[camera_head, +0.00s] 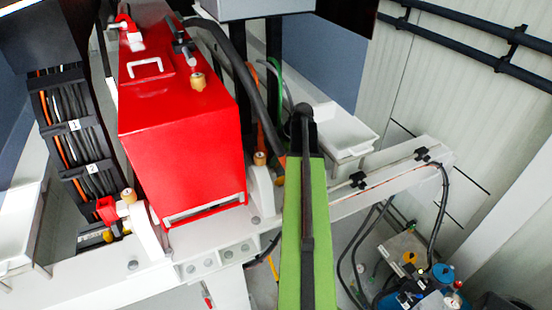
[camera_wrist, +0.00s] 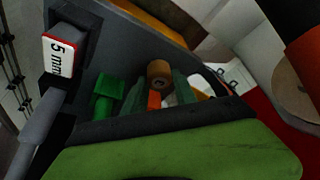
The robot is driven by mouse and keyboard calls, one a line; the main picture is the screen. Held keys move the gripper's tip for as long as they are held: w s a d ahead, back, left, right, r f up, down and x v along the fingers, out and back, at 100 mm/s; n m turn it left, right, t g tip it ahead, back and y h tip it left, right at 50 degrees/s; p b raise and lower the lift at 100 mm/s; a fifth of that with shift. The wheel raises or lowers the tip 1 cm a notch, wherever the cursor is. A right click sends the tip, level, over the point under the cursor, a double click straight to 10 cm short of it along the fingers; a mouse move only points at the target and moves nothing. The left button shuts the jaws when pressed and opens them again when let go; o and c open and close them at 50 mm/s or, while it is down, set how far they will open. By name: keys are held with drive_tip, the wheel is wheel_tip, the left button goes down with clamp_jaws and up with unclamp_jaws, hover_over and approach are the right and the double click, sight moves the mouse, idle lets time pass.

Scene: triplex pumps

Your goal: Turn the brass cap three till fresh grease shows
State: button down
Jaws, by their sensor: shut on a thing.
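In the wrist view a round brass cap (camera_wrist: 159,70) with a dark centre sits between the greenish fingers of my gripper (camera_wrist: 159,88). The gripper is shut on it. An orange-red piece (camera_wrist: 154,99) shows just below the cap. No number is legible on the cap, and I cannot make out any grease. In the head view my green arm hides the gripper. Other brass caps show there: one on the red housing (camera_head: 198,82), one at the lower left (camera_head: 128,195), and one just left of my arm (camera_head: 260,158).
A red pump housing (camera_head: 180,130) stands left of my arm on a white frame (camera_head: 350,190). Black hoses (camera_head: 235,60) arch beside the arm. Pump equipment (camera_head: 425,280) stands at the lower right.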

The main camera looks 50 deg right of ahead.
drive_tip(key=shift+m, duration=0.3)
drive_tip(key=m+h, duration=0.1)
drive_tip(key=m, duration=0.2)
drive_tip(key=shift+a, duration=0.15)
drive_tip(key=shift+m+h, duration=0.6)
drive_tip(key=shift+m, duration=0.6)
drive_tip(key=c, duration=1)
unclamp_jaws()
